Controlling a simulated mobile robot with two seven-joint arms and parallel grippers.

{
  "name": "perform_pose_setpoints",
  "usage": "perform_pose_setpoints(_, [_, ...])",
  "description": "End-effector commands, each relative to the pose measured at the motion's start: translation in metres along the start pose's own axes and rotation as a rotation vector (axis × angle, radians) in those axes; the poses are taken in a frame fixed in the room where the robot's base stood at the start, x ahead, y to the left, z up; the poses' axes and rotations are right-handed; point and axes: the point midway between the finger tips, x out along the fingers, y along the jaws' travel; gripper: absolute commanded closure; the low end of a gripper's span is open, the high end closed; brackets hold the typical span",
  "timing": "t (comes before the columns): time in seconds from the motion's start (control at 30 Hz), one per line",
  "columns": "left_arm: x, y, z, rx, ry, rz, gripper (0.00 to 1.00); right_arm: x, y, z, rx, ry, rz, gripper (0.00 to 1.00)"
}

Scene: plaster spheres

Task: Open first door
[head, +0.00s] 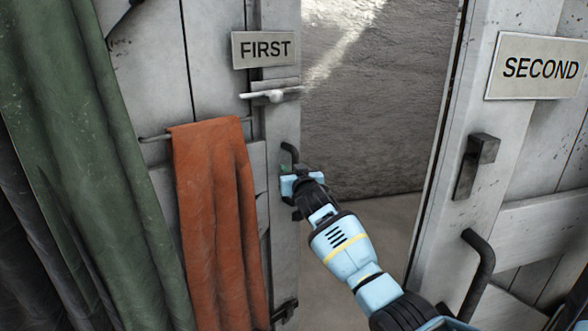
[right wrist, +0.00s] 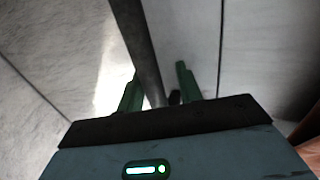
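The first door (head: 218,90), pale worn planks, carries a "FIRST" sign (head: 263,50) and a light metal latch (head: 272,96). Its dark curved handle (head: 289,150) is near the door's free edge. My right gripper (head: 291,178) is at the lower part of this handle, which it partly hides. In the right wrist view, the two green fingers (right wrist: 160,88) stand apart, with a small dark piece, apparently the handle, between them nearer the right finger. A gap shows beside it. My left gripper is out of view.
An orange cloth (head: 215,210) hangs from a rail on the first door, and a green curtain (head: 85,170) hangs at left. The second door (head: 535,155), with its sign and dark handle, stands at right. An opening onto a rough wall (head: 375,110) lies between the doors.

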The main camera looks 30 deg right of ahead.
Motion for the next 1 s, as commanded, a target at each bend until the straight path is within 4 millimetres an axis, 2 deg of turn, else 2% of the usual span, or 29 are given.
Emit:
perform_pose_setpoints(0.33, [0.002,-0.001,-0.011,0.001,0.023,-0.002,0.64,-0.001,0.004,-0.004,0.0,0.007,0.005,0.61])
perform_pose_setpoints(0.47, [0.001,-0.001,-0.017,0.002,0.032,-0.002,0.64,-0.007,0.004,-0.005,0.0,0.007,0.005,0.61])
perform_pose_setpoints(0.73, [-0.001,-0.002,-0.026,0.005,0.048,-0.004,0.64,-0.039,0.002,-0.005,0.0,0.008,0.003,0.61])
perform_pose_setpoints(1.0, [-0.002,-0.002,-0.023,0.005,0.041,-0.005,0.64,-0.068,0.002,-0.003,0.001,0.005,0.003,0.61])
